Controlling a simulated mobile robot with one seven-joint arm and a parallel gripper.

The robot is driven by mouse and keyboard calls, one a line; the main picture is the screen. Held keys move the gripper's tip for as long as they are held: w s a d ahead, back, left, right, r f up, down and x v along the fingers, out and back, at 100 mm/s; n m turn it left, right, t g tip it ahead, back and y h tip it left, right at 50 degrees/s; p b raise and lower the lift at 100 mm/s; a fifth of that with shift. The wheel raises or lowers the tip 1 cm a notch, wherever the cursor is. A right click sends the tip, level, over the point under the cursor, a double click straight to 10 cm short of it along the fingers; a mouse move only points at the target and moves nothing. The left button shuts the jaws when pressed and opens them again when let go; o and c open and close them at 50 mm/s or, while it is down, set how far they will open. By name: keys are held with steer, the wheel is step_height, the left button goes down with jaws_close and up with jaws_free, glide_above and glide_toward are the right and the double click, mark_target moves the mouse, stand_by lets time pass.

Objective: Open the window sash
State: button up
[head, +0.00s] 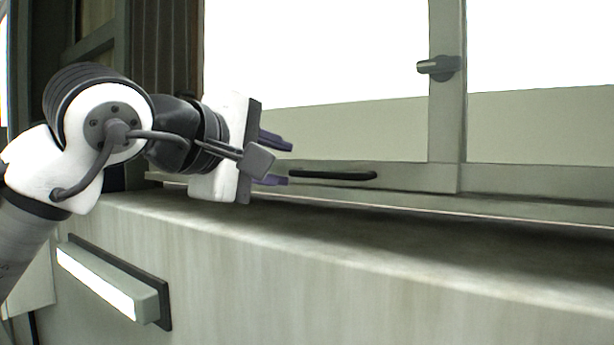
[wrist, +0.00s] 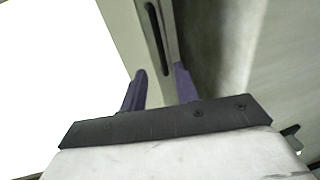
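The window sash (head: 410,177) has a grey-green frame with a large bright pane. A dark bar handle (head: 333,175) lies along its bottom rail; it also shows in the wrist view (wrist: 157,38), running away from the fingers. A grey lever latch (head: 438,67) sits on the upright frame member at the right. My gripper (head: 288,163) is open, with two purple fingers apart and nothing between them. It is just left of the handle's near end. In the wrist view my gripper (wrist: 160,84) has its fingers on either side of the line of the handle, apart from it.
A broad pale ledge (head: 300,235) runs below the window, close under my gripper. A box-like fitting with a white front (head: 105,282) juts from the wall below the ledge at the left. A dark upright frame (head: 165,80) stands behind my arm.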

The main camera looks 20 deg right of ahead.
mark_target(324, 174)
steer(key=p+x, duration=0.3)
steer(key=x, duration=1)
steer(key=shift+w+d, duration=0.1)
steer(key=shift+d, duration=0.25)
jaws_close()
